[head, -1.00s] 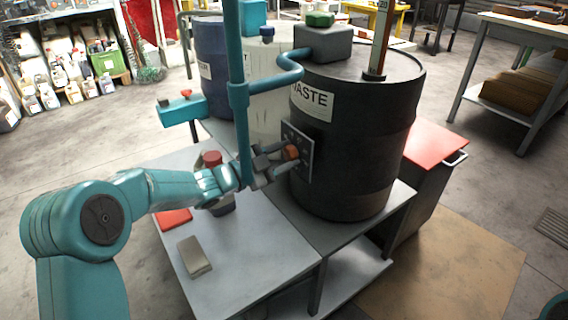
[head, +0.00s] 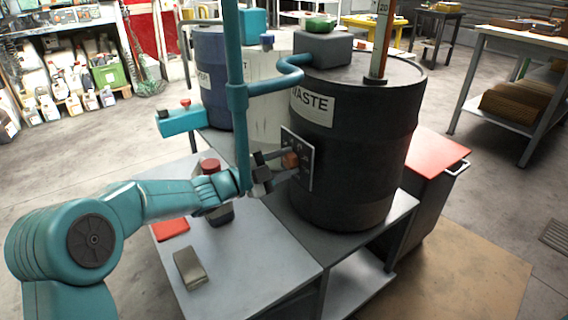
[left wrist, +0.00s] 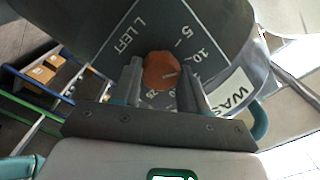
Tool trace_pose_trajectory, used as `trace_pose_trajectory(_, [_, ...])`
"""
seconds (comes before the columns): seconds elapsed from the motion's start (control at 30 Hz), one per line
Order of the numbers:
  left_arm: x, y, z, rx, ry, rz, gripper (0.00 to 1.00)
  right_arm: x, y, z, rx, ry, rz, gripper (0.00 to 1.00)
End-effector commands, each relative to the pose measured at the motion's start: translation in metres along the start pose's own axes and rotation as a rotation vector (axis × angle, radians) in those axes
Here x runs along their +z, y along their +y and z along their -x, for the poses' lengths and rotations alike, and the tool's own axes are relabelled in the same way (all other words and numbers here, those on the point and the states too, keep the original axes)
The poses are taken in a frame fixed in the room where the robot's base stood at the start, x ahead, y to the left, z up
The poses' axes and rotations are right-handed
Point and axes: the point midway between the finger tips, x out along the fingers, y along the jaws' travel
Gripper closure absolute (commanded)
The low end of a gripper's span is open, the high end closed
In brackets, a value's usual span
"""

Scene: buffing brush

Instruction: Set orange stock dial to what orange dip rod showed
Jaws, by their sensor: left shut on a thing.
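The orange dial (head: 290,160) is a knob on a dark panel (head: 303,150) on the side of the black WASTE drum (head: 350,190). In the left wrist view the dial (left wrist: 159,71) sits between the two fingers of my left gripper (left wrist: 162,80), which is shut on it. Its pale pointer line faces right, just below the printed 10; 5 is further up, and the lower numbers are partly hidden by the right finger. The left gripper (head: 278,166) also shows at the panel in the head view. An orange rod (head: 381,45) marked 20 stands upright on the drum top. My right gripper is out of view.
A grey table (head: 240,262) holds a red-topped jar (head: 211,170), a red pad (head: 171,229) and a small grey-tan block (head: 190,270). A teal pipe (head: 238,100) rises close to the gripper. A red-topped cabinet (head: 435,155) stands right of the drum.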

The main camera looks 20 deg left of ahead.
Motion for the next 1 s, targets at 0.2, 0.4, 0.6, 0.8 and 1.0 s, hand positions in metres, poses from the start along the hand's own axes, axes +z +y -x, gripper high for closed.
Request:
trace_pose_trajectory(0.2, [0.001,0.001,0.000,0.001,-0.002,0.002,0.31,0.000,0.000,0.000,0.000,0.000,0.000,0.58])
trace_pose_trajectory(0.4, [0.001,0.000,0.001,0.000,-0.002,0.002,0.31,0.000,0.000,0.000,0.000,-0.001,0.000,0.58])
trace_pose_trajectory(0.6, [0.000,-0.003,0.026,-0.001,-0.005,0.003,0.31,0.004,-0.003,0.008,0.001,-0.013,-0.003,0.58])
trace_pose_trajectory(0.8, [0.000,-0.003,0.080,-0.001,-0.008,0.004,0.31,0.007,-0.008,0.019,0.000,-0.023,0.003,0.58])
trace_pose_trajectory(1.0, [0.000,-0.002,0.129,-0.001,-0.007,0.004,0.31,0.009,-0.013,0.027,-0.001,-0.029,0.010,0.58])
